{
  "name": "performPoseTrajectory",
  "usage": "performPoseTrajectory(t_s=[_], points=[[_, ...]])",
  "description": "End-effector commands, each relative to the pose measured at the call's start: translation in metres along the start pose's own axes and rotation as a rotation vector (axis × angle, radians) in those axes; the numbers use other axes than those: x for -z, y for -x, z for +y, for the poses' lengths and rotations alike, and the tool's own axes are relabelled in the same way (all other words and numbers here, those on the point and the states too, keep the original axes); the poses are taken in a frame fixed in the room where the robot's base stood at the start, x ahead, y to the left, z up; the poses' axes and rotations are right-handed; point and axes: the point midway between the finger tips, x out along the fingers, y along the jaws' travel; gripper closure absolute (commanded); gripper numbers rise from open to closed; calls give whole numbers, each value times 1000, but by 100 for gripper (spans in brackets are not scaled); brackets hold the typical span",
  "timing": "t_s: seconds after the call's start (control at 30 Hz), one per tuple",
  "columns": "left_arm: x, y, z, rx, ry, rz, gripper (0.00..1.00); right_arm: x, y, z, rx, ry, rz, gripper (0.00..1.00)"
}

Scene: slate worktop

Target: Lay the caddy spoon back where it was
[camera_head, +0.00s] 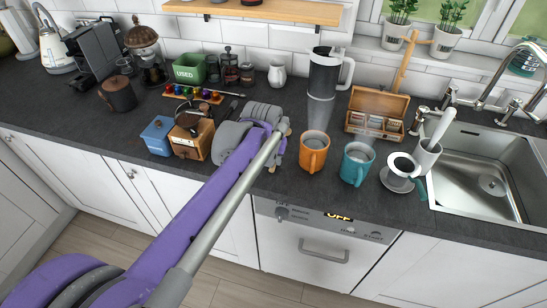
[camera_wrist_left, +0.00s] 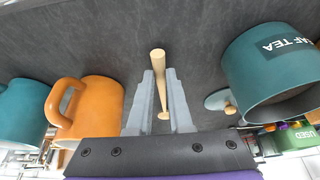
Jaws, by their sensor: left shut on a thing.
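My left gripper (camera_wrist_left: 160,105) is shut on the caddy spoon (camera_wrist_left: 158,82), a pale wooden piece with a wide end and a thin handle. The spoon sits between the two grey fingers over the slate worktop; I cannot tell whether it touches it. In the head view my left gripper (camera_head: 281,140) is left of the orange mug and the spoon is mostly hidden by my arm. A dark teal tea caddy (camera_wrist_left: 270,75) stands beside the gripper in the wrist view, with a round lid (camera_wrist_left: 217,99) near it. My right gripper is not in view.
An orange mug (camera_head: 314,152) and a teal mug (camera_head: 357,163) stand right of the gripper. A wooden tea box (camera_head: 376,112) is behind them. A wooden grinder (camera_head: 190,138) and blue box (camera_head: 157,136) are to the left. Bare worktop (camera_wrist_left: 190,30) shows around the spoon.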

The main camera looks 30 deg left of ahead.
Motion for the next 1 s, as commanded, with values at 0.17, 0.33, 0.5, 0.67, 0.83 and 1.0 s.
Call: performPoseTrajectory(t_s=[0.17, 0.33, 0.5, 0.67, 0.83, 1.0], points=[[0, 0, 0, 0, 0, 0, 57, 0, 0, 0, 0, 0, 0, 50], [0, 0, 0, 0, 0, 0, 47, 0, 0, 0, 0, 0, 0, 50], [0, 1, 0, 0, 0, 0, 47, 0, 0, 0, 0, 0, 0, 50], [0, 14, 0, 0, 0, 0, 47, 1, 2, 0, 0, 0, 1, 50], [0, 48, 0, 0, 0, 0, 47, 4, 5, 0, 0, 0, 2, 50], [0, 81, 0, 0, 0, 0, 47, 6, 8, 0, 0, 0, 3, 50]])
